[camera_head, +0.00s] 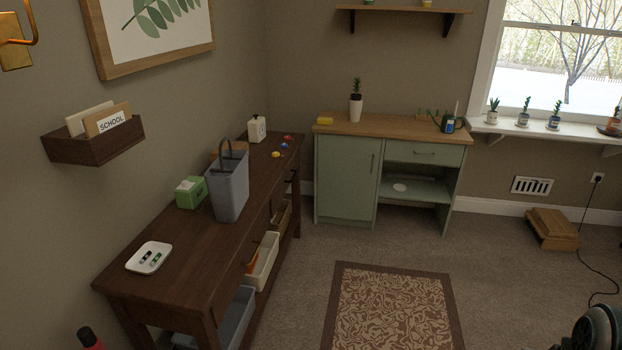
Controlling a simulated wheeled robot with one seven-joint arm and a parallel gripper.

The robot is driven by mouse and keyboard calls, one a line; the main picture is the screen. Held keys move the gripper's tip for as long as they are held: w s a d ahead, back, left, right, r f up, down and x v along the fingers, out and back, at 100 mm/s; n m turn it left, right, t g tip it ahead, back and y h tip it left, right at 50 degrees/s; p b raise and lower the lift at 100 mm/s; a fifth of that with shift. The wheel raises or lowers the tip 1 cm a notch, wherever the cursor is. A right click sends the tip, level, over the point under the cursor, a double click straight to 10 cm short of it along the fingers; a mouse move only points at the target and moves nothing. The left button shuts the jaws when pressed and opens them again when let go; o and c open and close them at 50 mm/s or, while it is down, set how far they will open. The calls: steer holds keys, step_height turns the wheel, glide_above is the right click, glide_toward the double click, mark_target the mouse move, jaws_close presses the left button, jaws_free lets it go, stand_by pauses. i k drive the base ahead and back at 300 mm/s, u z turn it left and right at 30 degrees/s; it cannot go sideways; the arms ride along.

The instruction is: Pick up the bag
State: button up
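The bag looks to be the grey-blue upright tote (230,192) with a dark arched handle, standing on the long dark wooden table (190,265) along the left wall. Its handle rises above its open top. A small green box (191,192) stands close to its left. My gripper is not in view, so whether it is open or shut does not show.
A white tray (149,257) lies on the table's near end. A white bottle (257,128) and small coloured pieces sit at its far end. A wall holder (96,146) hangs above. A green desk (346,180) stands behind. The patterned rug (393,310) is clear.

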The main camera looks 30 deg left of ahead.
mark_target(227, 181)
steer(key=u, duration=0.1)
steer(key=i, duration=0.9)
steer(key=u, duration=0.6)
steer(key=i, duration=1.2)
steer(key=u, duration=2)
steer(key=i, duration=1.05)
steer(key=u, duration=0.25)
